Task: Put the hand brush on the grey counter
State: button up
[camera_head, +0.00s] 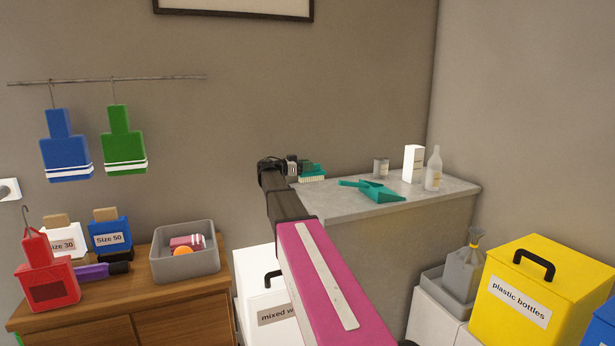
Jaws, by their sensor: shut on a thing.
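The hand brush (312,172) is teal-green with pale bristles facing down. It is at the back left end of the grey counter (345,207). My gripper (297,167) is shut on it, with my arm reaching in from the front. The jaws are small in view and partly hidden behind the wrist. I cannot tell whether the bristles touch the counter top or hang slightly above it.
A teal dustpan (372,191) lies mid-counter. A grey can (381,168), a white carton (413,163) and a clear bottle (433,169) stand behind and right of it. A wooden cabinet (190,303) with a grey bin (186,266) is at left.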

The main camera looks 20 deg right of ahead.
aim_at(306, 174)
jog(key=shift+d+f, duration=0.1)
jog(key=shift+f, duration=1.95)
jog(key=shift+f, duration=0.1)
jog(key=o, duration=0.9)
jog(key=shift+o, duration=0.2)
jog(key=a, duration=1.2)
jog(key=shift+s, duration=0.2)
